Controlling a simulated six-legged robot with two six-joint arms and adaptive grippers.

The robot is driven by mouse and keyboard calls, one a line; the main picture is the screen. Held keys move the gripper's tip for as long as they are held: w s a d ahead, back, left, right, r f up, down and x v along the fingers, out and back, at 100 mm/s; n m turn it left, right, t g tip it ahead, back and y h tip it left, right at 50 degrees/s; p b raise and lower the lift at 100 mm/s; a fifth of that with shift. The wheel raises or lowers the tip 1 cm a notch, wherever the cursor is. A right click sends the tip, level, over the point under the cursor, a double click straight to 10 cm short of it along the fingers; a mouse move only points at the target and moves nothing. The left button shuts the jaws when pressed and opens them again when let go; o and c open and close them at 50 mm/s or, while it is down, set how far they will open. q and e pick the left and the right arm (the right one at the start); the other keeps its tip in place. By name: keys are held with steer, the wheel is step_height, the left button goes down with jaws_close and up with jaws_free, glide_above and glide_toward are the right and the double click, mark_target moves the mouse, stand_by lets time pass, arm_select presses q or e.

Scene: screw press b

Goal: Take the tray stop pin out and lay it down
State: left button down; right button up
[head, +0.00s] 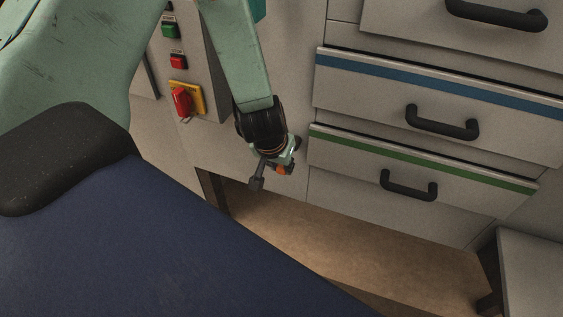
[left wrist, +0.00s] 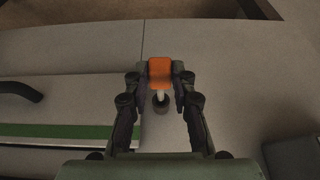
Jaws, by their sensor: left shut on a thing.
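The tray stop pin shows as an orange block-like head (left wrist: 161,71) in the left wrist view, with a short pale shaft below it. It also shows as a small orange patch (head: 284,169) in the head view. My left gripper (left wrist: 165,76) is shut on the orange head, one finger on each side. In the head view this gripper (head: 272,170) hangs in front of the pale cabinet panel, left of the green-striped drawer. A dark round collar (left wrist: 160,103) shows by the end of the shaft; I cannot tell whether the shaft is still inside it. My right gripper is out of view.
Drawers with blue (head: 440,83) and green (head: 425,158) stripes and black handles stand to the right. A red switch on a yellow plate (head: 187,99) is on the box at upper left. Brown floor (head: 330,240) lies below; a grey block (head: 535,270) stands at lower right.

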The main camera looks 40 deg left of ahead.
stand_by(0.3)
arm_select(q)
steer(key=shift+s+d+b, duration=0.2)
steer(key=shift+s, duration=0.55)
steer(key=shift+s+d+b, duration=0.15)
steer(key=shift+s+d, duration=0.05)
steer(key=shift+s, duration=0.5)
